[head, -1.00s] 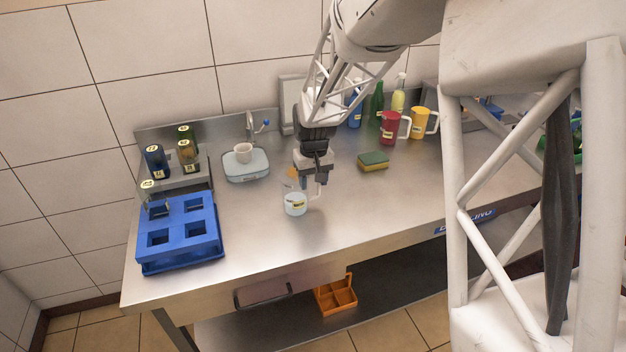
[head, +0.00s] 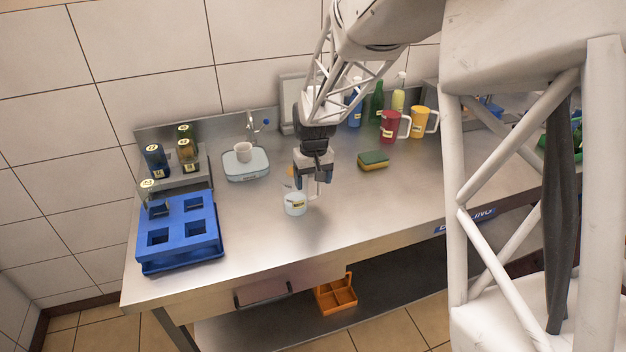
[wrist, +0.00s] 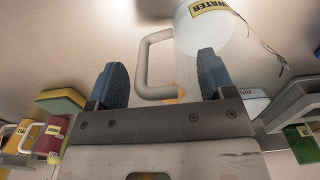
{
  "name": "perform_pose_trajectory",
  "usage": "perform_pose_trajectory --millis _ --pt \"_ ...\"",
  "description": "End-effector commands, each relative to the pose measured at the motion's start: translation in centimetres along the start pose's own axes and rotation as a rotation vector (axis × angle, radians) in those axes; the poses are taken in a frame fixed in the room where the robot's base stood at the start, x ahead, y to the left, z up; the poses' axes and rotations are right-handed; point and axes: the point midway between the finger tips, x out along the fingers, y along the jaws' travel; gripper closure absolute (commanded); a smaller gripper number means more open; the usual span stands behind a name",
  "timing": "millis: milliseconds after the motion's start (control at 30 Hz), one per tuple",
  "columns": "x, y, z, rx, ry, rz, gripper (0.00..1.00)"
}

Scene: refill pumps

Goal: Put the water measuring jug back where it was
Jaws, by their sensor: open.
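The water measuring jug (head: 295,208) is a clear cup with pale liquid and a yellow label, standing upright on the steel counter near the middle. In the wrist view the jug (wrist: 214,28) shows its WATER label at the top right. Its white loop handle (wrist: 143,70) reaches between the fingers. My gripper (head: 313,184) is just above and behind the jug in the head view. In the wrist view my gripper (wrist: 160,62) is open, one finger on each side of the handle, with gaps visible. The jug's underside is hidden.
A blue rack (head: 180,232) stands at the left, with labelled bottles (head: 187,152) behind it. A scale (head: 246,165) carries a white cup (head: 243,151). A sponge (head: 373,160), a red jug (head: 390,126) and a yellow jug (head: 419,122) are to the right. The front counter is clear.

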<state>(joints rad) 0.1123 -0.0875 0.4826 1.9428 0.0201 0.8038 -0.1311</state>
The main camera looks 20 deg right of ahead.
Motion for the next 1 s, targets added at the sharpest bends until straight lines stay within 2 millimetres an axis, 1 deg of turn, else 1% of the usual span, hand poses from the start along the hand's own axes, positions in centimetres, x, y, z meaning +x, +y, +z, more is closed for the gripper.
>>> perform_pose_trajectory --millis 167,267,700,800,1000 --pt "-1.3 0.0 0.0 0.0 0.001 0.0 0.25" --pt "-2.5 0.0 0.0 0.0 0.002 0.0 0.25" --pt "-9.4 0.0 0.0 0.0 0.002 0.0 0.25" --pt "-10.5 0.0 0.0 0.0 0.002 0.0 0.25" --pt "-11.8 0.0 0.0 0.0 0.0 -0.001 0.25"
